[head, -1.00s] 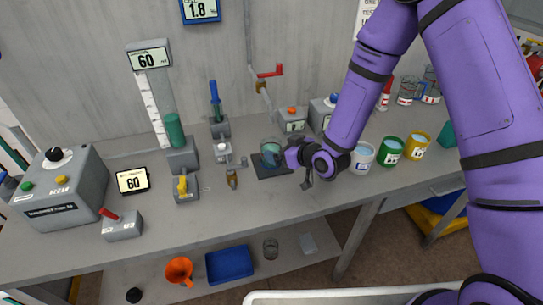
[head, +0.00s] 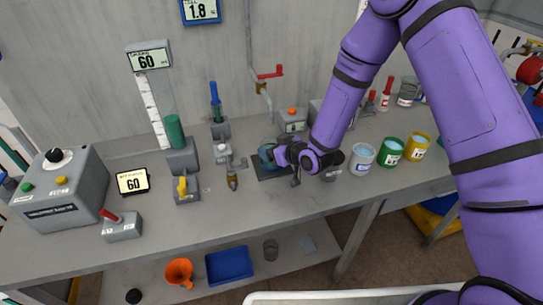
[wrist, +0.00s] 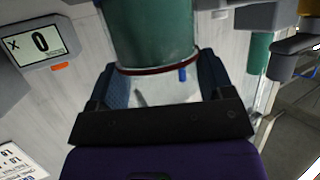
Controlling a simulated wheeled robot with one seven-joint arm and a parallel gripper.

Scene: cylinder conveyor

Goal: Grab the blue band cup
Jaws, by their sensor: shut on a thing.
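A clear glass cup (head: 266,156) with teal contents is at the dark square pad on the bench in the head view. In the wrist view the cup (wrist: 155,35) stands between my fingers, with a thin dark red ring and a small blue mark visible; no full blue band shows. My gripper (head: 277,155) is shut on this cup from the right side; its two fingers (wrist: 160,72) press on either side of the glass. My gripper hides part of the cup in the head view, and whether it touches the pad cannot be told.
White (head: 362,160), green (head: 390,153) and yellow (head: 416,148) cans stand to the right. A small box with an orange button (head: 291,122) is behind the cup.

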